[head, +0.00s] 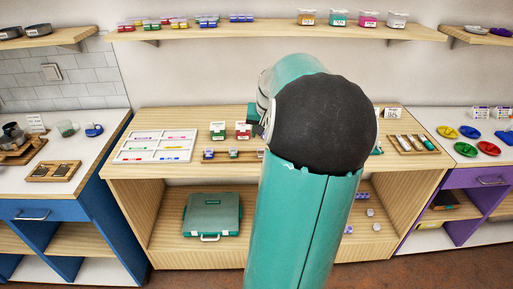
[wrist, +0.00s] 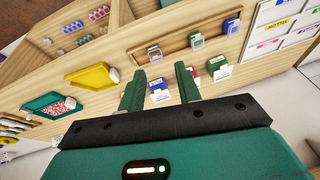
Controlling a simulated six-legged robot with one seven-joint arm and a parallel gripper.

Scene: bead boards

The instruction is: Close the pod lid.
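My gripper (wrist: 160,85) shows in the wrist view with its two green fingers apart and nothing between their tips. It is over the wooden counter. A blue box with a white label (wrist: 160,96) lies beyond the gap between the fingers. A wooden rack (wrist: 178,42) holds small purple and green containers, including a green one (wrist: 197,40); these may be pods. They are small in the head view too, such as a purple one (head: 208,154). I cannot tell which is the pod or how its lid stands. In the head view my arm hides the gripper and the counter's middle.
A yellow tray (wrist: 90,77) and a green tray with a red-and-white pattern (wrist: 38,103) lie on the counter. A white compartment tray (head: 124,154) is at left. A green case (head: 211,226) sits on the shelf below.

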